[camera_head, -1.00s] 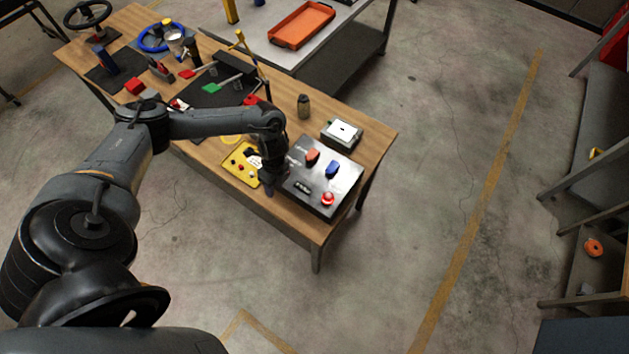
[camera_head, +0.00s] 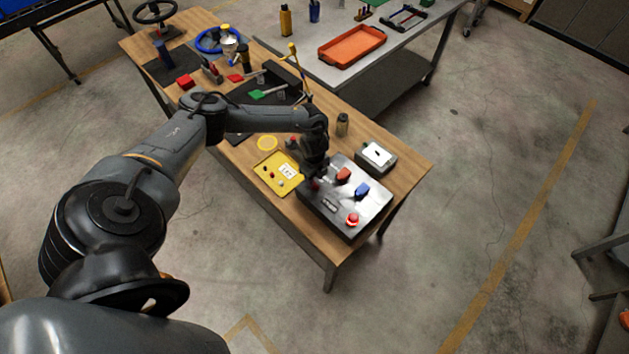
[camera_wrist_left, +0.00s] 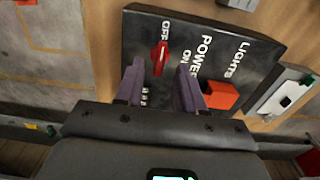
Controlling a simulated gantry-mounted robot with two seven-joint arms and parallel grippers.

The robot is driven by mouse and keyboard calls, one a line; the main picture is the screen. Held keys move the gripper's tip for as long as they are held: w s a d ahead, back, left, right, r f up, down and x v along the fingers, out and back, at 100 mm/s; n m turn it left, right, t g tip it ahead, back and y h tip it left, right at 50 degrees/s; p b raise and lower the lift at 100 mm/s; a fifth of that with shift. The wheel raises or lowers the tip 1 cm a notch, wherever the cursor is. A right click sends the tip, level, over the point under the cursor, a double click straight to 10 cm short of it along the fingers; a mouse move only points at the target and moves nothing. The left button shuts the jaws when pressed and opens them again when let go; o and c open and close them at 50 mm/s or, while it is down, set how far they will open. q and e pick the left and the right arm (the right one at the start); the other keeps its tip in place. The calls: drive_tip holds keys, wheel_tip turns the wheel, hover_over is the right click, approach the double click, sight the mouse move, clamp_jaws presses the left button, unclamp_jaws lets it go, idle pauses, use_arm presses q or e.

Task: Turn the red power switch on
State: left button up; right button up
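A grey control panel (camera_head: 341,222) sits on the near end of the wooden table. In the left wrist view, its dark face (camera_wrist_left: 262,52) carries the words OFF, ON, POWER and LIGHTS. The red power switch (camera_wrist_left: 160,58) is a narrow handle beside these words, its upper end towards OFF. My left gripper (camera_head: 314,178) is over the panel's left part. In the left wrist view, the left gripper (camera_wrist_left: 160,67) is open, one finger either side of the switch in the picture; I cannot tell whether they touch it. My right gripper is not in view.
The panel also has an orange-red block (camera_wrist_left: 221,95), a blue block (camera_head: 362,191) and a red button (camera_head: 352,219). A yellow box (camera_head: 269,181) stands left of the panel, a white-topped box (camera_head: 376,156) behind it, and a dark bottle (camera_head: 342,124) farther back.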

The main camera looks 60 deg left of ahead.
use_arm(q)
drive_tip(key=shift+f, duration=1.5)
drive_tip(key=shift+c, duration=0.4)
clamp_jaws()
